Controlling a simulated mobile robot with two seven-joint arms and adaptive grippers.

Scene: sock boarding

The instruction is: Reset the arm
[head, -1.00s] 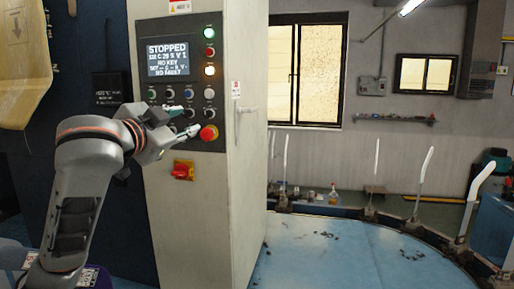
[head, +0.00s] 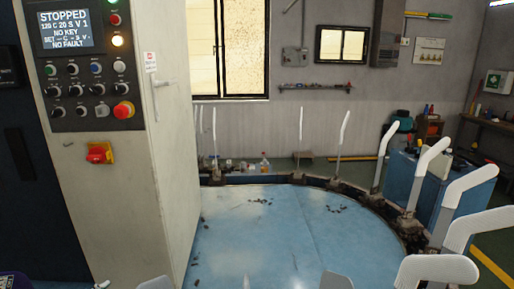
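The control cabinet (head: 110,215) stands at the left. Its panel display (head: 66,31) reads STOPPED, NO KEY and NO FAULT. Below are rows of knobs and buttons and a red mushroom button (head: 123,110). A red rotary switch (head: 98,153) sits on a yellow plate lower down. No gripper touches the panel. Small pale and grey pieces show at the bottom edge near the cabinet's foot, and another grey piece further right. They are cut off, so I cannot tell whether they are fingertips or arm parts. No right gripper can be made out.
A round blue table (head: 290,235) fills the middle, with small dark bits on it. White upright sock boards (head: 428,155) stand around its rim, several close at the right. A blue box unit (head: 412,180) stands behind them. The space before the panel is clear.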

